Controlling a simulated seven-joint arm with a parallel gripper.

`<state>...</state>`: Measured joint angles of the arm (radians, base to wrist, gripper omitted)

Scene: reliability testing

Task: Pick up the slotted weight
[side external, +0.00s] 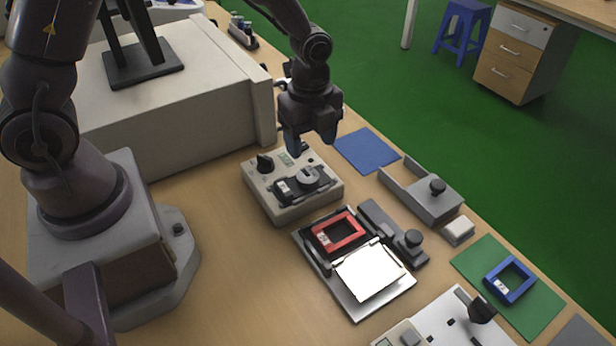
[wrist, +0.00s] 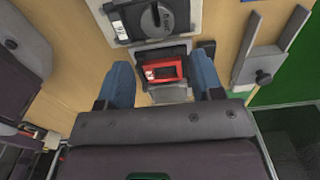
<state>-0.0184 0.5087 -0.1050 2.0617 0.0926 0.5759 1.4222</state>
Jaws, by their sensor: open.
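The slotted weight (side external: 308,176) is a small grey disc. It sits on the dark platform on top of a beige box-shaped instrument (side external: 285,206) in the middle of the table. In the wrist view the weight (wrist: 157,18) shows near the top edge as a round piece with a dark slot. My gripper (side external: 312,138) is open and empty, pointing down above the instrument and apart from the weight. In the wrist view the blue fingers of my gripper (wrist: 162,82) are spread wide, with the weight beyond them toward the top of the picture.
A black knob (side external: 264,163) stands up on the instrument. In front is a fixture with a red frame (side external: 338,232) and an open lid (side external: 370,271). A grey bracket (side external: 428,200) and a blue frame (side external: 509,279) lie right. A large beige cabinet (side external: 170,120) stands behind left.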

